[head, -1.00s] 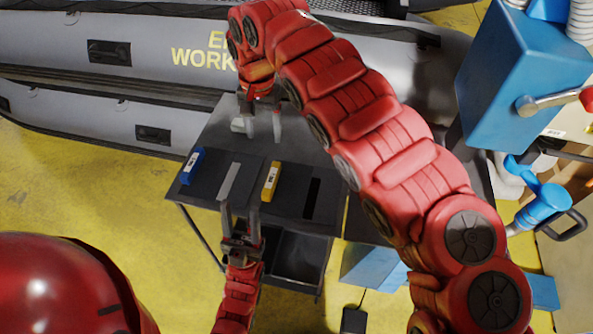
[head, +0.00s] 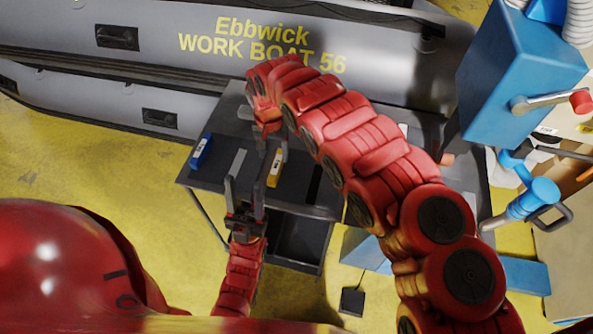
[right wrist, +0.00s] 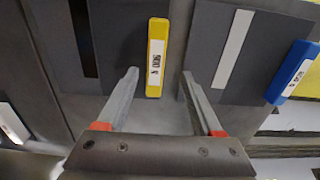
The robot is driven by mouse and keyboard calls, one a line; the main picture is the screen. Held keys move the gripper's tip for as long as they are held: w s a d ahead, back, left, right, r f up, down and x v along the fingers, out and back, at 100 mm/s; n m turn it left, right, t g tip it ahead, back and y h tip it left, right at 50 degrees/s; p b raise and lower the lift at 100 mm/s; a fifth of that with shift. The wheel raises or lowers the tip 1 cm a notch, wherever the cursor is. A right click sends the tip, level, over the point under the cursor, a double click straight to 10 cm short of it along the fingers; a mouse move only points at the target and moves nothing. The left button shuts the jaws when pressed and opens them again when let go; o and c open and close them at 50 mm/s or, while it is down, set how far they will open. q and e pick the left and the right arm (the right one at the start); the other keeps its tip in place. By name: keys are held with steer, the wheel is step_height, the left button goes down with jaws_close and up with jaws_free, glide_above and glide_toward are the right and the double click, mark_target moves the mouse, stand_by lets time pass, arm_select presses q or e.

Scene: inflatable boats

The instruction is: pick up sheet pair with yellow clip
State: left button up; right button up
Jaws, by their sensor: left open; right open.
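The yellow clip (head: 277,168) sits on the edge of a dark sheet pair (head: 297,183) lying flat on the grey table. In the right wrist view the clip (right wrist: 156,58) is upright in the picture, with the dark sheets (right wrist: 120,45) to its left. My right gripper (head: 268,142) is open and reaches down from above, close to the clip. In the right wrist view its fingers (right wrist: 158,76) stand on either side of the clip's near end, with gaps and no contact visible. My left gripper (head: 243,185) is open and empty at the table's front edge.
A second dark sheet pair with a blue clip (head: 201,150) and a pale strip (head: 238,162) lies to the left. The grey table (head: 225,117) stands before a grey inflatable boat (head: 60,45). A blue machine (head: 520,70) stands at the right.

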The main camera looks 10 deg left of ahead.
mark_target(277, 164)
steer(key=f, duration=0.1)
steer(key=f+p, duration=0.2)
steer(key=shift+s+d+f, duration=0.1)
steer(key=shift+s+d, duration=0.05)
steer(key=shift+d, duration=0.1)
steer(key=shift+f, duration=0.8)
steer(key=shift+d, duration=0.1)
jaws_close()
